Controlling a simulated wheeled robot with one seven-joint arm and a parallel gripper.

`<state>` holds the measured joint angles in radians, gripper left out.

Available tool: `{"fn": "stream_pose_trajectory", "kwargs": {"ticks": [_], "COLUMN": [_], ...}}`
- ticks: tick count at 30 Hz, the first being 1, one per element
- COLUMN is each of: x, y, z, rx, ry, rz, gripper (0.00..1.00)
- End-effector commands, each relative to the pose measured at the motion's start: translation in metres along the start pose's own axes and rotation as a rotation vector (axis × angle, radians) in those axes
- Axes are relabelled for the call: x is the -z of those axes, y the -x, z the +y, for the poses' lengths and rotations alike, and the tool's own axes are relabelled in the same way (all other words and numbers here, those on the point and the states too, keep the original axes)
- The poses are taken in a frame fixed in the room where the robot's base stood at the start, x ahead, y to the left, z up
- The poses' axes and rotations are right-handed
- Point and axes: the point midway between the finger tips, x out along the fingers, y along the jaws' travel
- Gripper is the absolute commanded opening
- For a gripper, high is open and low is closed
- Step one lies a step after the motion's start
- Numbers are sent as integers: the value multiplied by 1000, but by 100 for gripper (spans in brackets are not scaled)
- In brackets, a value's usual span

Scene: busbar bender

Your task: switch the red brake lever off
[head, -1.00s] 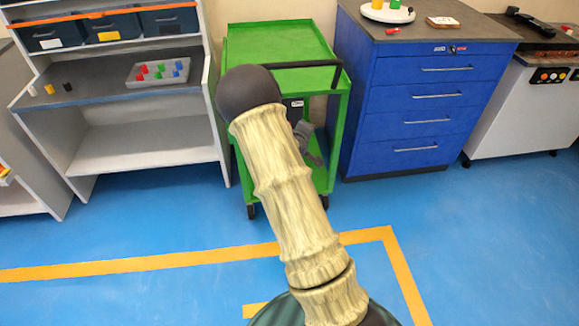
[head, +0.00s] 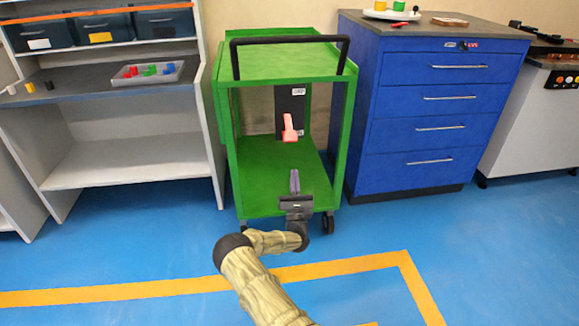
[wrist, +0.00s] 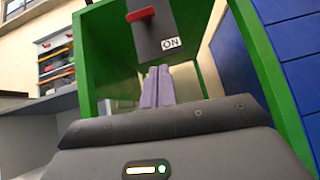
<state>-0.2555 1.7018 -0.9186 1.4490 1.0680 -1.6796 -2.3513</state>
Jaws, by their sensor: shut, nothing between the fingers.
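The red brake lever (head: 289,128) sticks out from a dark plate (head: 291,100) on the green cart (head: 229,160), below its top shelf. In the wrist view the red lever (wrist: 140,14) shows near the top on the dark plate (wrist: 160,42), with an "ON" label (wrist: 171,43) at its lower right. My gripper (head: 294,178) is in front of the cart, below the lever and apart from it. Its two fingers (wrist: 157,80) are together, empty, and point toward the cart.
The blue drawer cabinet (head: 432,120) stands close to the cart's right side. The grey shelf unit (head: 130,162) stands at its left. The cart's black handle bar (head: 290,40) crosses above the lever. The blue floor in front is open.

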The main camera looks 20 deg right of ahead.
Motion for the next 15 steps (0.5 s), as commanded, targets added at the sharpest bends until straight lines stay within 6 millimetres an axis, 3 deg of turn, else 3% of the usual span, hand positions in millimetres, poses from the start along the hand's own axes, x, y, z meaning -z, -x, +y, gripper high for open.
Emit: {"fn": "stream_pose_trajectory", "kwargs": {"ticks": [1,3,15], "x": [8,8,6], "y": [12,17,14], "z": [5,9,10], "rx": [-30,-52,-57], "ry": [26,51,58], "rz": [-18,-36,-42], "gripper": [0,0,0]}}
